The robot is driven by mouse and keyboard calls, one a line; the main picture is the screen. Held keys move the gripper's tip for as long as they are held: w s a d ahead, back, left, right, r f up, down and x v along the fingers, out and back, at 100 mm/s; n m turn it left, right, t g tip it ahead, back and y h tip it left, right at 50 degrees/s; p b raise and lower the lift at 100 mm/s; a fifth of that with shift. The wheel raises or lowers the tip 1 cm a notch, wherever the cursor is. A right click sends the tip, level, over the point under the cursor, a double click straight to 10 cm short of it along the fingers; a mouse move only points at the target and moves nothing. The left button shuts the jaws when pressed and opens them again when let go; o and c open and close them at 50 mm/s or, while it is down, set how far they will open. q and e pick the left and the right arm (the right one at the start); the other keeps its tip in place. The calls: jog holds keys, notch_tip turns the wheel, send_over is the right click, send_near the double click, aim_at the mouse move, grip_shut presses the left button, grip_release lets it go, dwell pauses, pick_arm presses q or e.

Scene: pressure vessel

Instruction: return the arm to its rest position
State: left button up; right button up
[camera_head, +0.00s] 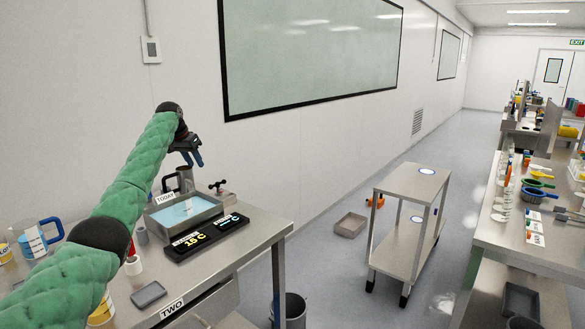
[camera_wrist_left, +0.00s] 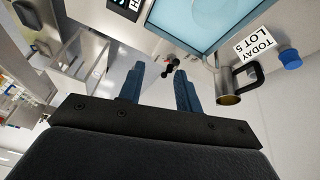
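My left arm (camera_head: 140,175), in a green cover, reaches in from the left, over the steel bench (camera_head: 265,228). My left gripper (camera_head: 192,158) is in the air above the back of a tray of blue liquid (camera_head: 205,203). In the left wrist view its two blue fingers (camera_wrist_left: 160,88) stand apart with nothing between them. A metal mug with a dark handle (camera_wrist_left: 228,90) is beyond the fingers to the right; in the head view part of it (camera_head: 185,178) shows just below the gripper. My right gripper is in neither view.
A dark display (camera_head: 207,237) sits in front of the tray. A jug with a blue handle (camera_head: 33,240) and a small grey tray (camera_head: 149,294) are on the same bench. A steel trolley (camera_head: 412,185) stands right across an open floor gap. The wall is behind the bench.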

pick_arm(q)
jog(key=s+d+r+t+y, duration=0.1)
jog(key=d+r+t, duration=0.15)
jog(key=r, duration=0.55)
jog(key=s+d+r+t+y, duration=0.1)
jog(key=s+d+r, duration=0.15)
jog(key=r, duration=0.55)
jog(key=s+d+f+t, duration=0.2)
jog(key=s+d+t, duration=0.1)
jog(key=s+d, duration=0.6)
jog(key=s+d+f+g, duration=0.2)
jog(key=s+f, duration=1.8)
jog(key=s, duration=0.2)
jog(key=s+d+f+n+g, duration=0.1)
jog(key=s+d+f+g, duration=0.1)
jog(key=s+f, duration=1.8)
jog(key=s+d+f+n+g, duration=0.1)
jog(key=s+f+g, duration=0.3)
jog(key=s+f, duration=1.6)
jog(key=s+d, duration=0.1)
jog(key=s, duration=0.5)
jog(key=shift+s+d+f+h, duration=0.2)
jog(key=shift+f+h, duration=0.2)
jog(key=shift+g, duration=0.25)
